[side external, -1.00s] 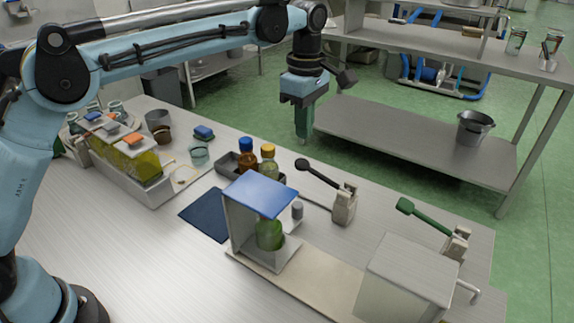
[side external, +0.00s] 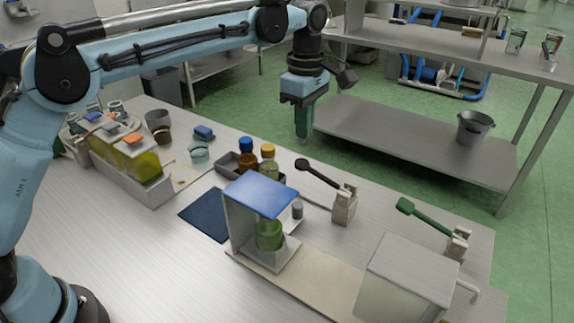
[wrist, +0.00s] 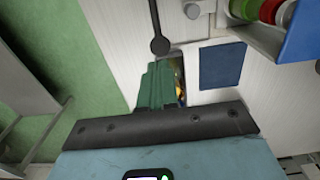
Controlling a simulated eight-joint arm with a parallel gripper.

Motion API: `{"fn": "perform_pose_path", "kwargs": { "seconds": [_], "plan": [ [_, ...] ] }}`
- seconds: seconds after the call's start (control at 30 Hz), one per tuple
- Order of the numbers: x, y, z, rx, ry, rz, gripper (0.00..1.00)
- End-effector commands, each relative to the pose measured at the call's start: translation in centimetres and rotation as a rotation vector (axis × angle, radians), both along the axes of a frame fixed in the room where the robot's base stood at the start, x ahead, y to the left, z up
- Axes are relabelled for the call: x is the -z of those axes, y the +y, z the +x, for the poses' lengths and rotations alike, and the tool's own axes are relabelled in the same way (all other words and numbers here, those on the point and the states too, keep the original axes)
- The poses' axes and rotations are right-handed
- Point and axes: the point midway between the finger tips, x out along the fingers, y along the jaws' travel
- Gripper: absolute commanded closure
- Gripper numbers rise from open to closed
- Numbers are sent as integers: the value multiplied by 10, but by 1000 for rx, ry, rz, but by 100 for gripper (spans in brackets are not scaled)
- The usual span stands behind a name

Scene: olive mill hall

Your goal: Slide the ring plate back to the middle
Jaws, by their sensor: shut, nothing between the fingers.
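My gripper (side external: 303,136) points down and is shut and empty, in the air beyond the bench's far edge, clear of everything on it. Its green fingers (wrist: 156,86) show together in the wrist view. A blue-roofed stand (side external: 262,195) on the bench covers a green jar-like thing (side external: 270,236) on a pale base. In the wrist view, round red, green and white things (wrist: 268,10) show beside the blue roof (wrist: 300,38). I cannot tell for sure which part is the ring plate. A beige strip (side external: 318,283) runs from the stand to a grey box (side external: 412,268).
A black-handled lever (side external: 318,172) and a green-handled lever (side external: 425,216) stand along the far edge. Bottles in a dark tray (side external: 232,163), a dark blue mat (side external: 205,214) and a rack with yellow containers (side external: 150,165) are to the left. The bench's front left is clear.

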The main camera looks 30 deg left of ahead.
Motion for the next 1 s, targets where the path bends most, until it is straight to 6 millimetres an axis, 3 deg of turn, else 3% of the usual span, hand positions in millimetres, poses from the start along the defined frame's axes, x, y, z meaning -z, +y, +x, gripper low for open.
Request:
{"fn": "perform_pose_path", "kwargs": {
  "seconds": [0.43,0.57,0.77,0.9,1.0],
  "plan": [
    [0,0,0,0,0,0,100],
    [2,-4,-5,14,0,0,82],
    [16,-24,-42,108,3,0,51],
    [24,-31,-62,152,4,0,48],
    [29,-32,-65,160,4,0,48]
  ]
}}
